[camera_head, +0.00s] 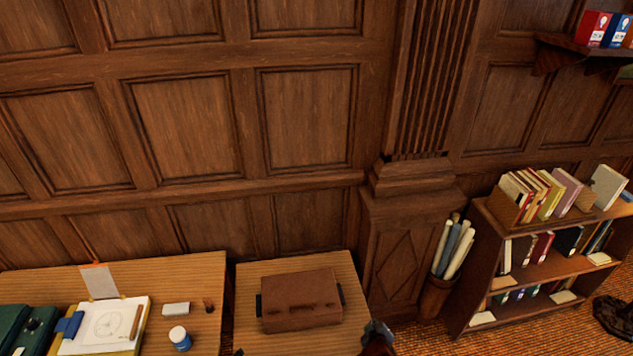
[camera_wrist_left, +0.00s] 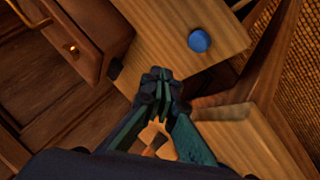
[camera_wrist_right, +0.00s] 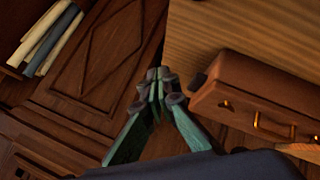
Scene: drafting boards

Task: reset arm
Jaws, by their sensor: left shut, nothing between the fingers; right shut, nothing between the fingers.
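My left gripper (camera_wrist_left: 160,82) is shut and empty in the left wrist view, above the gap beside a wooden table. In the head view only a dark speck at the bottom edge may belong to it. My right gripper (camera_wrist_right: 160,84) is shut and empty in the right wrist view. Its tip also shows at the bottom of the head view (camera_head: 377,336), by the right front of the small table (camera_head: 350,292). A brown leather case (camera_head: 301,300) lies on that table, left of the right gripper, and also shows in the right wrist view (camera_wrist_right: 262,95). Neither gripper visibly touches anything.
The left desk (camera_head: 190,268) holds a drawing pad (camera_head: 75,344), a white block (camera_head: 176,309) and a blue-and-white jar (camera_head: 180,338). Paper rolls stand in a bin (camera_head: 436,298) right of the small table, beside a bookshelf (camera_head: 545,268). A panelled wall (camera_head: 185,120) closes the back.

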